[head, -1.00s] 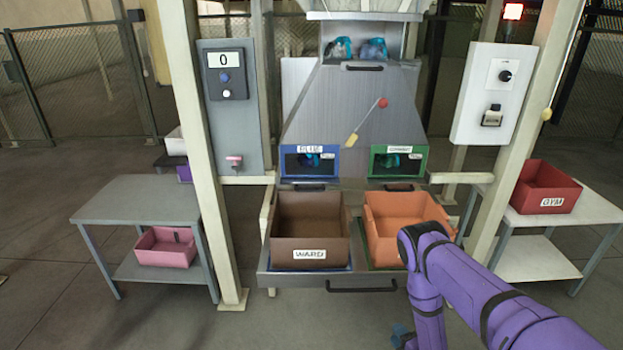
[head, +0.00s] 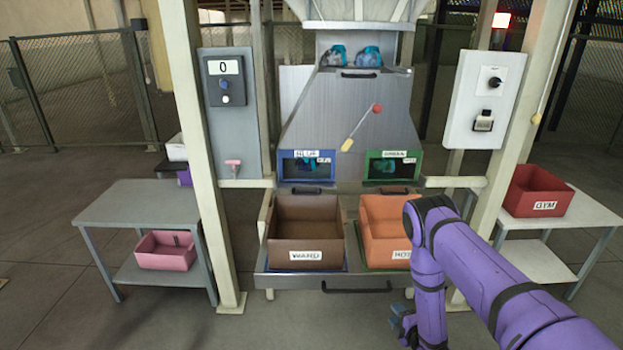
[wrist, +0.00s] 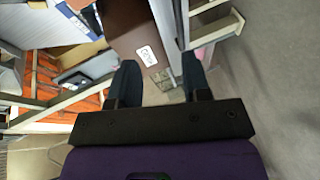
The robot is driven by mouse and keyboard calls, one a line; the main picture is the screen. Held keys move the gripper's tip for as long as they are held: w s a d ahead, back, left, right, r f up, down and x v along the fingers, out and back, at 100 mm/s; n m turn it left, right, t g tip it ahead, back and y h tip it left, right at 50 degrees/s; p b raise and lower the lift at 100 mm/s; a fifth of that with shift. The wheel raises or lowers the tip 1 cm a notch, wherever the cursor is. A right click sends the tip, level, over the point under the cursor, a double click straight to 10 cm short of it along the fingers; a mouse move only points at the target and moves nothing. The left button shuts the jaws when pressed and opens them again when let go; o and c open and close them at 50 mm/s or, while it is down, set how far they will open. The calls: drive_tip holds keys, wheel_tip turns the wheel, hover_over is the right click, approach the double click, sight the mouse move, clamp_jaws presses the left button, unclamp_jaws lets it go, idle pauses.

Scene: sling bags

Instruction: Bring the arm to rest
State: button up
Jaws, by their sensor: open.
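My purple arm (head: 490,260) comes in from the lower right of the head view and bends down in front of the orange bin. My gripper (head: 400,322) hangs low at its end, partly hidden by the arm. In the wrist view my gripper (wrist: 157,85) has its two dark fingers spread apart with nothing between them. Beyond the fingertips a brown surface with a white label (wrist: 147,56) shows.
A brown bin (head: 306,222) labelled WARD and an orange bin (head: 385,215) stand on a pull-out tray (head: 345,283). A grey table (head: 130,205) is at left; a red GYM bin (head: 540,190) is on a right table. Floor at front is clear.

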drive_tip(key=w+r+m+h, duration=0.1)
drive_tip(key=w+r+m, duration=0.1)
drive_tip(key=w+r, duration=0.35)
drive_tip(key=w+d+r+m+g+h, duration=0.1)
drive_tip(key=w+r, duration=0.1)
drive_tip(key=r, duration=0.7)
drive_tip(key=w+r+m+h, duration=0.1)
drive_tip(key=w+r+m, duration=0.1)
drive_tip(key=w+r, duration=0.35)
drive_tip(key=s+d+r+m+g+h, duration=0.1)
drive_tip(key=s+r+m, duration=0.15)
drive_tip(key=r, duration=0.95)
drive_tip(key=s+d+r+m+g+h, duration=0.1)
drive_tip(key=s+r+m, duration=0.15)
drive_tip(key=r, duration=0.95)
drive_tip(key=s+r+m+g, duration=0.3)
drive_tip(key=s+r+m, duration=0.3)
drive_tip(key=s+r, duration=1.2)
drive_tip(key=s+r+m+g, duration=0.1)
drive_tip(key=s+r+m, duration=0.1)
drive_tip(key=s, duration=1)
drive_tip(key=s+r+m+g, duration=0.1)
drive_tip(key=s+r+m, duration=0.1)
drive_tip(key=s, duration=1)
drive_tip(key=shift+s+a+g, duration=0.15)
drive_tip(key=shift+a+g, duration=0.15)
drive_tip(key=shift+g, duration=0.1)
